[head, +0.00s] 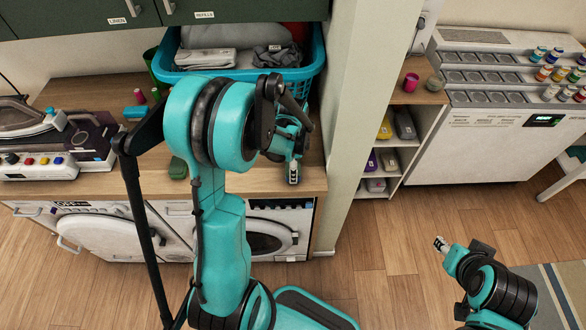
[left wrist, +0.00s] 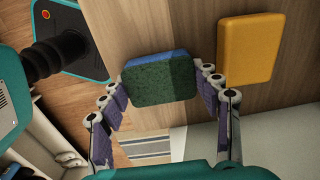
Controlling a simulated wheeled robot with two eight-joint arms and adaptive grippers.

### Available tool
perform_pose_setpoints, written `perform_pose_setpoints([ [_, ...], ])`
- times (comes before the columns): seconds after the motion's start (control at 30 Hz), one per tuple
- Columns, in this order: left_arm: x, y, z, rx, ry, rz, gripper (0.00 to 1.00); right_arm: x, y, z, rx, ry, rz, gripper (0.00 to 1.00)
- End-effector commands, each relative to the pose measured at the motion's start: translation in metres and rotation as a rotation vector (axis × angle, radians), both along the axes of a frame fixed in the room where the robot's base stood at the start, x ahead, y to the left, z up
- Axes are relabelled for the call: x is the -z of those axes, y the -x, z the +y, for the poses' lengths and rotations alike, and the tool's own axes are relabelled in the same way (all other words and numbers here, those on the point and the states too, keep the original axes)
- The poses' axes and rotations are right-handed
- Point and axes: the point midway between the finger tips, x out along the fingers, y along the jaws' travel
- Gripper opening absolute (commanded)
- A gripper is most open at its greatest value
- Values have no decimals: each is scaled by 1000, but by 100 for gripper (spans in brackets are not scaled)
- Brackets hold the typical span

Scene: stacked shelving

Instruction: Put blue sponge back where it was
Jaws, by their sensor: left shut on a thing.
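The blue sponge (left wrist: 160,84), with a dark green scouring face toward the camera, is between the fingers of my left gripper (left wrist: 160,80) in the left wrist view. The fingers press on its two ends. In the head view my left gripper (head: 293,172) is over the right end of the wooden counter (head: 260,182), near its front edge; I cannot make out the sponge there. My right gripper (head: 440,244) hangs over the floor at the lower right, away from the counter, and its finger opening is too small to judge.
A yellow block, perhaps a sponge (left wrist: 245,48), lies on the wood beside the held sponge. A teal laundry basket (head: 240,75) stands at the back. An iron (head: 30,118) is at left. A small blue thing (head: 135,112) lies on the counter. An open cubby shelf (head: 395,150) stands beyond the wall post.

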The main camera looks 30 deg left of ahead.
Motion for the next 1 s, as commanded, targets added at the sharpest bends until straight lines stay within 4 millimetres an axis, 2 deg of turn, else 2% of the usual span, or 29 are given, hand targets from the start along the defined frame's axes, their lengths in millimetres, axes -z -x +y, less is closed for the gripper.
perform_pose_setpoints([
  [0.37, 7, 0, 0, 0, 0, 0, 36, 5, 0, 0, 0, 0, 0, 40],
  [0.4, 7, 0, 0, 0, 0, 0, 65, 5, 0, 0, 0, 0, 0, 40],
  [0.47, 6, 0, 0, 0, 0, 0, 81, 4, 0, 0, 0, 0, 0, 40],
  [0.5, 6, 0, 0, 0, 0, 0, 83, 4, 0, 0, 0, 0, 0, 40],
  [0.83, 4, 0, 0, 0, 0, 0, 83, 2, 0, 0, 0, 0, 0, 40],
  [1.0, -19, 0, 0, 0, 0, 0, 83, -7, 0, 0, 0, 0, 0, 40],
])
